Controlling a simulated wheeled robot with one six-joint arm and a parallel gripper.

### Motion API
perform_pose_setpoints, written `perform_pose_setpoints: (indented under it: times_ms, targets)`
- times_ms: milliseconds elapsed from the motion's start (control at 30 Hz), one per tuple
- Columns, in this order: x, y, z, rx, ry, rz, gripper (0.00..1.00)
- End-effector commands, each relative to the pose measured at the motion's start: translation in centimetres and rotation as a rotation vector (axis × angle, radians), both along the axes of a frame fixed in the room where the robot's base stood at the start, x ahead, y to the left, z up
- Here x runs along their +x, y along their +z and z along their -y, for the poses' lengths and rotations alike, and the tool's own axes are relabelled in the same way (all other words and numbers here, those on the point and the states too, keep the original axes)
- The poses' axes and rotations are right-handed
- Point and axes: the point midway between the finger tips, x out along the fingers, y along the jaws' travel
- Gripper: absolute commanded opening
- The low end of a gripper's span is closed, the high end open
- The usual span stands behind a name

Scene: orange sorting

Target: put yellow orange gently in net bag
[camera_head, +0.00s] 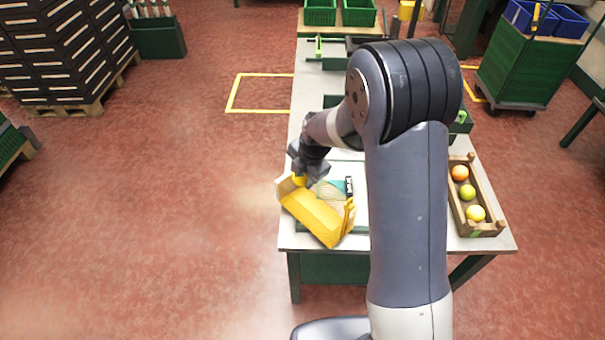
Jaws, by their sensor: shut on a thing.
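My gripper (303,172) is over the left side of the table, at the back left corner of the yellow net bag (317,217). It is shut on a yellow orange (299,181), which shows only in part below the fingers. The bag looks open at the top and lies tilted near the table's front left edge. I cannot tell whether the held orange touches the bag.
My arm hides the middle of the table (296,240). Green bins (320,12) stand at the far end.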

Motion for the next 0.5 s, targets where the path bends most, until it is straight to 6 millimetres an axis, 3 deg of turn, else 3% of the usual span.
perform_pose_setpoints:
  times_ms: [500]
  targets:
    - [0.00,-0.58,-0.01,0.000,0.000,0.000,0.24]
